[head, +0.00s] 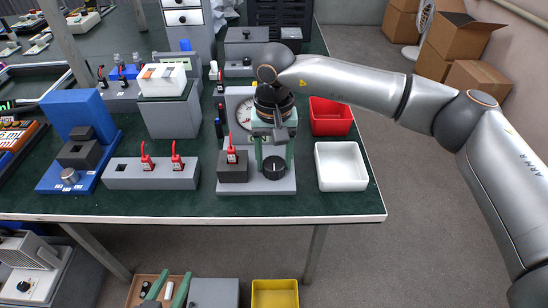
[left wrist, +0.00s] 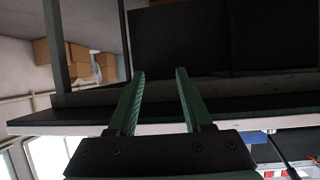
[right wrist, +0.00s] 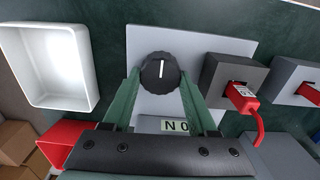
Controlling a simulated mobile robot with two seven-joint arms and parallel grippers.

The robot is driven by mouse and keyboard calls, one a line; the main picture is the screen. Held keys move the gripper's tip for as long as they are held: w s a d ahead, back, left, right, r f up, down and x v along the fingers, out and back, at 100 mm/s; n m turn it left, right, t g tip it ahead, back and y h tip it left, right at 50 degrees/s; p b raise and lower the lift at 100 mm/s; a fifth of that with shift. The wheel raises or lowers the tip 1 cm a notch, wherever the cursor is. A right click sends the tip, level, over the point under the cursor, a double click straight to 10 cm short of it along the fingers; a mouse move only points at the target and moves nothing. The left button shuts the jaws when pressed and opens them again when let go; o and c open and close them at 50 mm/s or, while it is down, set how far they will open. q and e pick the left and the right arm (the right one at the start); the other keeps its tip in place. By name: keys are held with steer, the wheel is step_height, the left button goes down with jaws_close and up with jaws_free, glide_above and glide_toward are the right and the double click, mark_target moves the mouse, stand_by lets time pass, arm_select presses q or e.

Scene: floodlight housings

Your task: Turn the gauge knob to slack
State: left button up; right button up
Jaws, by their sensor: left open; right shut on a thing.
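The black gauge knob (head: 274,168) sits at the front of a light grey gauge stand (head: 228,188). In the right wrist view the knob (right wrist: 160,72) has ribbed sides and a white line, upright in that picture. My right gripper (head: 274,161) reaches down over it, its green fingers on either side, shut on it. The round white gauge dial (head: 243,112) behind is partly hidden by my gripper. A label (right wrist: 176,126) shows "N O", the rest covered by a finger. I see no readable slack mark. My left gripper (head: 173,275) is open and empty, below the table's front edge.
A white tray (head: 341,187) and a red bin (head: 331,130) are to the right.

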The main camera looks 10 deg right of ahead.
mark_target(274, 161)
steer(key=o, duration=1.4)
steer(key=shift+r, duration=0.1)
steer(key=shift+r, duration=0.3)
step_height(274, 161, up, 7)
steer(key=shift+f+p, duration=0.15)
steer(key=shift+p, duration=0.45)
arm_select(q)
steer(key=s+f+g, duration=0.3)
steer(key=s+f, duration=0.2)
steer(key=f, duration=0.1)
steer(key=shift+d+n+p, duration=0.2)
steer(key=shift+n+p, duration=0.15)
steer(key=shift+n, duration=0.05)
arm_select(e)
step_height(274, 161, up, 5)
steer(key=shift+r, duration=0.1)
